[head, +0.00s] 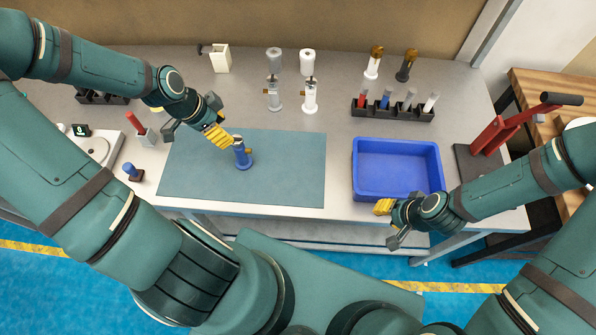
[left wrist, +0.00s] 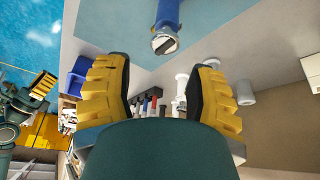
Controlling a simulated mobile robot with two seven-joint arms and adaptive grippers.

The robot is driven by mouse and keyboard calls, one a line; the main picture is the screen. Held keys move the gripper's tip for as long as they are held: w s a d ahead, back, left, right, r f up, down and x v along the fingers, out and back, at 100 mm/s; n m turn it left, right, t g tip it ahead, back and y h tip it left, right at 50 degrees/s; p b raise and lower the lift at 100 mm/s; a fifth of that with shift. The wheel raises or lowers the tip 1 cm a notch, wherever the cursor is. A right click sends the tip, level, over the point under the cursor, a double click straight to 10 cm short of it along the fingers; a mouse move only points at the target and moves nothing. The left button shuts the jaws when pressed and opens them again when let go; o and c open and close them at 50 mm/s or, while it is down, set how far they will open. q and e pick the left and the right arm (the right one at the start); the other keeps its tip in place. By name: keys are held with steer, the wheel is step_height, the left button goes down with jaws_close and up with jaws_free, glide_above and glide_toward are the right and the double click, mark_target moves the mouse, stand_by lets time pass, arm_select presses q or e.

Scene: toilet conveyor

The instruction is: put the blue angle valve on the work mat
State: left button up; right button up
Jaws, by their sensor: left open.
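The blue angle valve (head: 242,155) stands upright on the teal work mat (head: 285,180), left of the mat's middle. My left gripper (head: 218,136) is open and empty, just up and left of the valve's top. In the left wrist view the valve (left wrist: 167,22) is beyond the open yellow fingers (left wrist: 160,78), with clear space between them. My right gripper (head: 384,207) is by the front left corner of the blue bin; its finger opening is not clear.
The blue bin (head: 397,194) looks empty. Grey and white valves (head: 310,96) stand behind the mat. A black rack (head: 392,114) holds several coloured parts. A red-handled press (head: 497,133) stands at the right. The mat's right half is clear.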

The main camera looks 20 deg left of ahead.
arm_select(q)
steer(key=d+f+n, duration=0.3)
steer(key=d, duration=0.5)
steer(key=d+f+n, duration=0.3)
steer(key=d+f, duration=0.1)
steer(key=d, duration=0.4)
steer(key=d+f+n+g+h, duration=0.1)
steer(key=d+f+n, duration=0.2)
steer(key=d, duration=0.4)
steer(key=shift+s+d+f+n, duration=0.15)
steer(key=shift+d+f+n, duration=0.25)
steer(key=shift+f, duration=0.05)
steer(key=shift+s+d+f+n+y, duration=0.25)
steer(key=shift+s+f+n+y, duration=0.05)
steer(key=shift+s+f+n, duration=0.1)
steer(key=shift+s, duration=0.1)
